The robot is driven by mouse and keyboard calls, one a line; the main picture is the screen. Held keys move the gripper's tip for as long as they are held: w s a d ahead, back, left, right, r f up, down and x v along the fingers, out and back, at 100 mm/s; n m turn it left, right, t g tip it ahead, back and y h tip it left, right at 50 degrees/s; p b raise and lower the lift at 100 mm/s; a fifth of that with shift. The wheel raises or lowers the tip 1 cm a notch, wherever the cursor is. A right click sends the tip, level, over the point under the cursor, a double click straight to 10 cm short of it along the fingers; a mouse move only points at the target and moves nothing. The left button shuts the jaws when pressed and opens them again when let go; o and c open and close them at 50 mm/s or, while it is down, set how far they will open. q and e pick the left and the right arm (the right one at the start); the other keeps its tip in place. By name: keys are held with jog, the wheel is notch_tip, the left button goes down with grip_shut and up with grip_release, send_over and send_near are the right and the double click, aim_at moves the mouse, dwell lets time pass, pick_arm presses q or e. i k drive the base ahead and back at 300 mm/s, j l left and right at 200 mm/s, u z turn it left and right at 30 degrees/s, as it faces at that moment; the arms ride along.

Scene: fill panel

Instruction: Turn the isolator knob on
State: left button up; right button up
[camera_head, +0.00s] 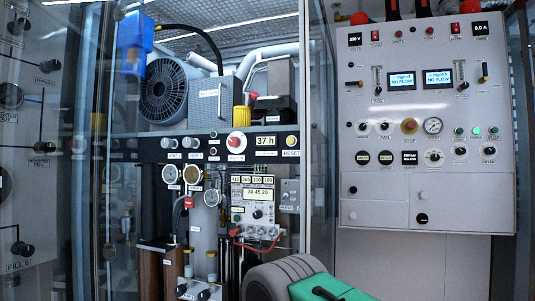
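A light grey control panel (460,105) fills the right side, with several dark knobs, lamps, gauges and two lit displays. I cannot read which knob is the isolator. One dark knob (434,155) sits low in the middle of this panel, and another knob (488,151) sits to its right. Another panel (38,110) at the far left carries several black knobs, one (22,248) near a label reading FILL. Neither of my grippers shows, and nothing is seen touching any knob.
A machine with a fan-cooled motor (170,90) stands behind a dark strip of controls (155,149) in the middle. Gauges and a small instrument box (253,202) are below it. A grey ribbed object (285,272) with a green part (332,286) occupies the bottom foreground.

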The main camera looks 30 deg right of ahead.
aim_at(233, 142)
jog(key=z, duration=0.85)
